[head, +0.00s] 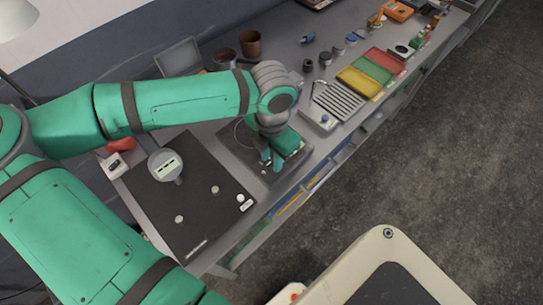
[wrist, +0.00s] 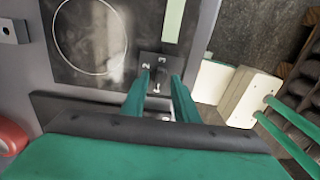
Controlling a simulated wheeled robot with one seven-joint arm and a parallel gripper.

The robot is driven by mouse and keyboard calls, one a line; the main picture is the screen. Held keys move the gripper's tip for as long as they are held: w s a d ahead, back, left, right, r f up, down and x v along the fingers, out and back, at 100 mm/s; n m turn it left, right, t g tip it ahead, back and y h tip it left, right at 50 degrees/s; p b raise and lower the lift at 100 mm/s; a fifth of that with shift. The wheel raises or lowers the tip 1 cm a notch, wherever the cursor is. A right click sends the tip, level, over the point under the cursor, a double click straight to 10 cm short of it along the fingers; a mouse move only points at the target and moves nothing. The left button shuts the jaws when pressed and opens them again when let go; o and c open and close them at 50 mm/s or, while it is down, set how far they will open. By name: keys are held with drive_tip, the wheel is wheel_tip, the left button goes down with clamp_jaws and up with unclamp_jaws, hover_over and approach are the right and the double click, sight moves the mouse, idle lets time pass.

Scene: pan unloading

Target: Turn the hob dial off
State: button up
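The hob is a dark glass plate with a pale ring (wrist: 90,72) in the wrist view. In the head view the hob (head: 238,150) lies partly under my arm. The hob dial (wrist: 158,84) is a small dark knob on a dark panel at the hob's edge, with pale marks beside it. My gripper (wrist: 160,90) has its two green fingers apart, one on each side of the dial. I see no clear contact with the dial. In the head view my gripper (head: 270,161) points down at the hob's front edge, and the dial is hidden there.
A ridged metal rack (head: 339,100) and coloured trays (head: 360,83) stand to the right. Brown pots (head: 250,43) stand behind.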

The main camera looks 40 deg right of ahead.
sight(271, 162)
wheel_tip(271, 162, up, 11)
drive_tip(key=shift+f, duration=0.15)
drive_tip(key=shift+a, duration=0.1)
idle(0.6)
